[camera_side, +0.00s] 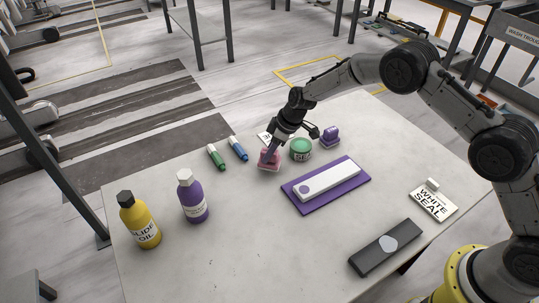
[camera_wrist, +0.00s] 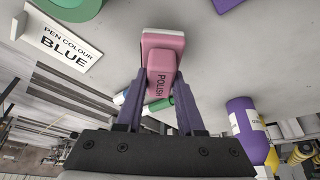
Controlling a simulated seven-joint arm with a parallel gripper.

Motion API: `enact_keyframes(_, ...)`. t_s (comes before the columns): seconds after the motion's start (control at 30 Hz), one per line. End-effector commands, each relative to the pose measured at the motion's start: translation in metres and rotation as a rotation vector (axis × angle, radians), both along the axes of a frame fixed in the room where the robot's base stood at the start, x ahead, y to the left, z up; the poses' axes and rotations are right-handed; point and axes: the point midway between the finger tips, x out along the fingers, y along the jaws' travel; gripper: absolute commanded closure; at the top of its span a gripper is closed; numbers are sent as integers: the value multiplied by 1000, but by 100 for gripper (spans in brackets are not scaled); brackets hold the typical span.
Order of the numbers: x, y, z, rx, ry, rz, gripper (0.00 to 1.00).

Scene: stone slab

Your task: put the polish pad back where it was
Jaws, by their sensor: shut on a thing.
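The polish pad is a pink block (camera_side: 268,161) with a pale base, toward the back left of the slab in the side view. In the wrist view the pad (camera_wrist: 161,62) reads "POLISH" and sits between my fingertips. My gripper (camera_side: 273,150) points down and is shut on the pad. The pad is at or just above the slab surface; I cannot tell whether it touches. My fingers cover part of it in the side view. A small purple pad-like block (camera_side: 330,136) stands to the right, behind the green tin (camera_side: 301,150).
A "PEN COLOUR BLUE" card (camera_wrist: 63,43) stands close by. Green (camera_side: 216,157) and blue (camera_side: 238,149) pens lie left. A purple mat (camera_side: 350,188) bears a white bar. Purple (camera_side: 193,198) and yellow (camera_side: 139,222) bottles stand front left. The front middle of the slab is clear.

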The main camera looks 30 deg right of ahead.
Motion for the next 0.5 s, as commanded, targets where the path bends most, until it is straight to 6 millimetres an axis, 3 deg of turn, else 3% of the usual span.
enact_keyframes(0.1, 0, 0, -14, 0, 0, 0, 100)
enact_keyframes(0.47, 0, 0, -17, 0, -1, 0, 100)
enact_keyframes(0.5, 0, 0, -18, 0, 0, 0, 61)
